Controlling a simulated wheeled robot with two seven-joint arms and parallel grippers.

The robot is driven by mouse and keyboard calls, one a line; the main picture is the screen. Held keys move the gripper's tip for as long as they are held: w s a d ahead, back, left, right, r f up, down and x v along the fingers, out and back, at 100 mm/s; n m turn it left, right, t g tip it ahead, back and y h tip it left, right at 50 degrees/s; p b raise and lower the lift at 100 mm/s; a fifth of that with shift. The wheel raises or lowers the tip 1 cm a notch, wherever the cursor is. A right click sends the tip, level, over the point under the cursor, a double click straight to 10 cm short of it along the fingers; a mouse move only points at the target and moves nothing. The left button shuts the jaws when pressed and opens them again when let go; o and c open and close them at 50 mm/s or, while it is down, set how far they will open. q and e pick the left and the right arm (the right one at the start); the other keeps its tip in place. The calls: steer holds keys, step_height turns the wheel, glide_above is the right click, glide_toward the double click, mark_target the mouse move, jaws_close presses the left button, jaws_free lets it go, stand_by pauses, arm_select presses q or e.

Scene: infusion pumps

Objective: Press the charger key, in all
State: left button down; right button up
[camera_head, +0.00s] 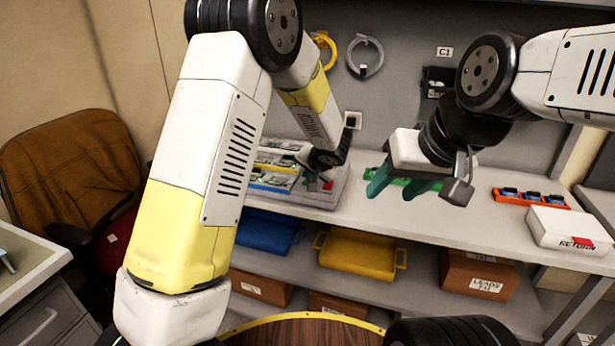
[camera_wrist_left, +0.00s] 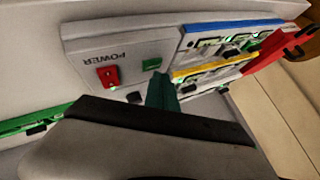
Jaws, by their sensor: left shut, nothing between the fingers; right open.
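The charger (camera_head: 338,187) is a grey unit on the worktop, with devices in coloured rows on its left. In the left wrist view its panel (camera_wrist_left: 80,48) is upside down, with the word POWER, a lit red rocker switch (camera_wrist_left: 108,76) and a small green key (camera_wrist_left: 152,64). My left gripper (camera_wrist_left: 163,88) is shut and empty, its teal fingertips just below the green key in the picture; I cannot tell whether they touch. In the head view my left wrist (camera_head: 326,158) hides part of the charger. My right gripper (camera_head: 395,188) is open and empty above the worktop.
Blue (camera_wrist_left: 230,26) and yellow (camera_wrist_left: 210,66) rails hold several devices beside the panel. An orange rack (camera_head: 530,199) and a white RETURN box (camera_head: 565,230) stand at the right. A yellow tray (camera_head: 358,256) and a blue tray (camera_head: 265,233) lie on the lower shelf.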

arm_select(q)
steer(key=shift+f, duration=0.5)
stand_by(0.6)
stand_by(0.3)
steer(key=shift+r, duration=0.8)
steer(key=shift+r, duration=2.55)
